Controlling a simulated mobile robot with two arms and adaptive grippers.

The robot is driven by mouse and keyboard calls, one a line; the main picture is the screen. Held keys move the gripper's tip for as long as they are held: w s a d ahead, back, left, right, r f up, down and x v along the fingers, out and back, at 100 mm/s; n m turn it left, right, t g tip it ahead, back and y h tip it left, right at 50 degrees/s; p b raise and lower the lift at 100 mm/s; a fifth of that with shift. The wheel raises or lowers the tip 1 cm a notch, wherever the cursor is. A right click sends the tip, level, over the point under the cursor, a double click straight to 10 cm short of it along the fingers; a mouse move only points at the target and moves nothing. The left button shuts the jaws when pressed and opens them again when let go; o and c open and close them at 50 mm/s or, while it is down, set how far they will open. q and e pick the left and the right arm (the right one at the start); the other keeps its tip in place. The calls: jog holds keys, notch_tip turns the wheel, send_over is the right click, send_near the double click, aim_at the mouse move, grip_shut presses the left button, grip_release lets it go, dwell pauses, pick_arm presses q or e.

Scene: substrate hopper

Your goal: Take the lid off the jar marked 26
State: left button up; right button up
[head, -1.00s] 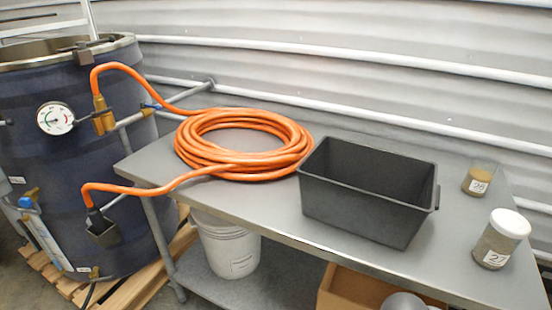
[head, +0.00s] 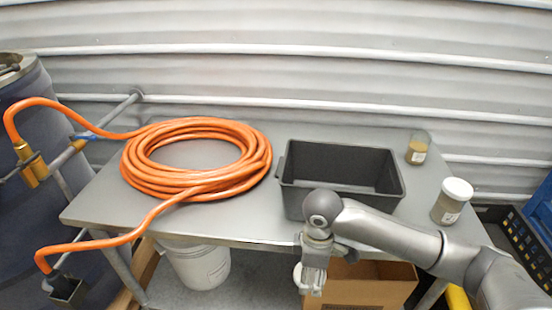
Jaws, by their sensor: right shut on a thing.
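The jar marked 26 (head: 417,148) stands upright at the back right of the metal table. It is a clear jar with brown contents, and no lid shows on its top. Its label is too small to read now but reads 26 in the earlier view. My right gripper (head: 311,284) hangs in front of the table's front edge, above a cardboard box, pointing down. It is shut on a white round lid (head: 298,274), partly hidden by the fingers. My left gripper is not in view.
A second jar with a white lid (head: 452,201) stands at the table's right. A dark grey bin (head: 292,195) is left of it. An orange hose coil (head: 196,158) covers the left. A cardboard box (head: 375,285) and white bucket (head: 197,265) are below.

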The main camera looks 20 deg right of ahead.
jog(key=w+d+r+n+p, duration=0.2)
jog(key=w+r+n+p, duration=0.3)
jog(key=r+n, duration=0.3)
jog(key=w+d+r+n+p, duration=0.1)
jog(key=w+r+n+p, duration=0.3)
jog(key=r+n, duration=0.5)
jog(key=shift+w+d+r+p, duration=0.4)
jog(key=shift+w+r, duration=0.3)
jog(key=shift+r, duration=0.15)
jog(key=shift+n, duration=0.3)
